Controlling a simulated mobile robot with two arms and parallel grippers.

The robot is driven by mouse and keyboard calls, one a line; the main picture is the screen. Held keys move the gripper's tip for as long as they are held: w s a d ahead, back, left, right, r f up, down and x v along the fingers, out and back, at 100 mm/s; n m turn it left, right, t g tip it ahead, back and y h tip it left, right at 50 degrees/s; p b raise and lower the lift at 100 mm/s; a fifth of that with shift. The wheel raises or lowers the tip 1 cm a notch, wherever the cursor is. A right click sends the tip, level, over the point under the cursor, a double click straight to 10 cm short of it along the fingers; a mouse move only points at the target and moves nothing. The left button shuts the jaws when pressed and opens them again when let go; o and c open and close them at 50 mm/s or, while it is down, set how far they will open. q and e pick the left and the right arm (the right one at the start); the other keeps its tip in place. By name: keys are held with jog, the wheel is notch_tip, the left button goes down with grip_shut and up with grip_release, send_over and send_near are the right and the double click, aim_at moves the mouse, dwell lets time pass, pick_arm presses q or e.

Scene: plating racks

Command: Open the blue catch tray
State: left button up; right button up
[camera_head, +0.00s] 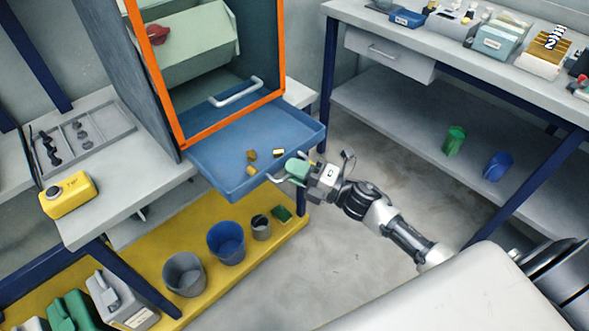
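The blue catch tray (226,150) sticks out well from under the orange-framed cabinet, with several small yellow and dark pieces lying in it. A pale handle (276,179) is on its front edge. My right gripper (296,169) is at this front edge, reaching in from the right. Its greenish fingers cover the middle of the handle and appear shut on it; the exact contact is hidden. My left gripper is not in view.
The orange frame (229,117) stands above the tray. A grey bin (184,275), blue bin (227,243) and small grey cup (261,228) stand on the yellow shelf below. A yellow box (68,196) sits on the left bench. Floor right of the tray is clear.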

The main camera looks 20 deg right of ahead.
jog(key=b+v, duration=0.1)
jog(key=v, duration=0.9)
jog(key=shift+s+d, duration=0.3)
jog(key=s+d+f+m+g+h+p, duration=0.1)
jog(key=s+d+f+m+h+p, duration=0.2)
jog(key=f+m+h, duration=0.65)
jog(key=s+d+f+m+g+h+p, duration=0.1)
jog(key=s+d+f+m+h+p, duration=0.15)
jog(key=f+m, duration=0.85)
jog(key=s+a+f+m+g+p, duration=0.1)
jog(key=s+a+f+g, duration=0.2)
jog(key=s+f, duration=0.3)
jog(key=s+a+f+m+g+h+p, duration=0.1)
jog(key=s+f, duration=0.5)
jog(key=s, duration=0.7)
jog(key=s+a+f+m+g+p, duration=0.1)
jog(key=s+a+f+g, duration=0.4)
jog(key=s, duration=0.5)
jog(key=f+m+g, duration=0.1)
jog(key=g, duration=0.1)
jog(key=shift+s+a+f+g+h+p, duration=0.2)
jog(key=shift+a+f+g+h+p, duration=0.1)
jog(key=shift+a, duration=0.05)
